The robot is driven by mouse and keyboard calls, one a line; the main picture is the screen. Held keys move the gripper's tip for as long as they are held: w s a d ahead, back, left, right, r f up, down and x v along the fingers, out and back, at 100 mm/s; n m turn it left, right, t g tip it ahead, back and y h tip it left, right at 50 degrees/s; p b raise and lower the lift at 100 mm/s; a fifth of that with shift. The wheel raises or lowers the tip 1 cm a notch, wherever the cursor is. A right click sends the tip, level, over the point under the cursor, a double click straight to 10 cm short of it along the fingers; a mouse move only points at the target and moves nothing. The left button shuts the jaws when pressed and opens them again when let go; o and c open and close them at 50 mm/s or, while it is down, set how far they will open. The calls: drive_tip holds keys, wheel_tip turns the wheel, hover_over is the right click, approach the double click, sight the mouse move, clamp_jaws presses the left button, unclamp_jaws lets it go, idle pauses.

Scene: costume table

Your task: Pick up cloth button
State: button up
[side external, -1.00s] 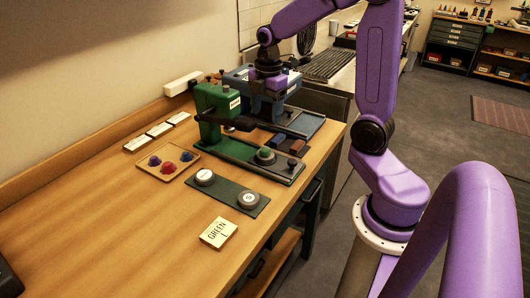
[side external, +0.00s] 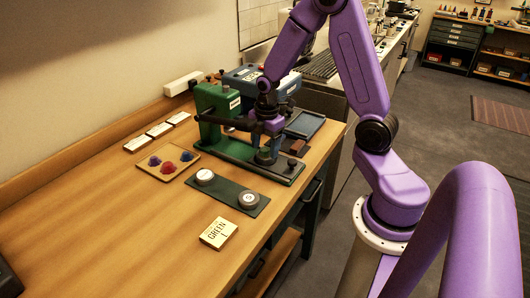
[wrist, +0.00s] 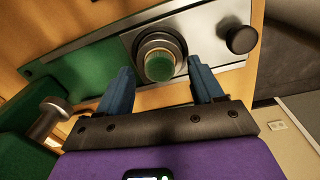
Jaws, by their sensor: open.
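A round green cloth button (wrist: 159,66) sits inside a metal ring (wrist: 150,44) on the base of the green press. In the wrist view it lies between and just beyond the fingertips. My gripper (wrist: 160,82) is open, with one blue finger on each side of the button and nothing held. In the side view my gripper (side external: 266,152) hangs low over the front part of the green press (side external: 212,100) and hides the button there. I cannot tell whether the fingers touch the ring.
A tray (side external: 146,166) holds red and blue-purple domed pieces. A dark green plate (side external: 227,191) carries two labelled discs. A card (side external: 218,233) reads "GREEN L". A blue press (side external: 240,76) stands behind. A black knob (wrist: 242,40) sits near the right finger.

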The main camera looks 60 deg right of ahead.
drive_tip(key=shift+f, duration=0.3)
drive_tip(key=c, duration=1.2)
drive_tip(key=shift+r, duration=0.15)
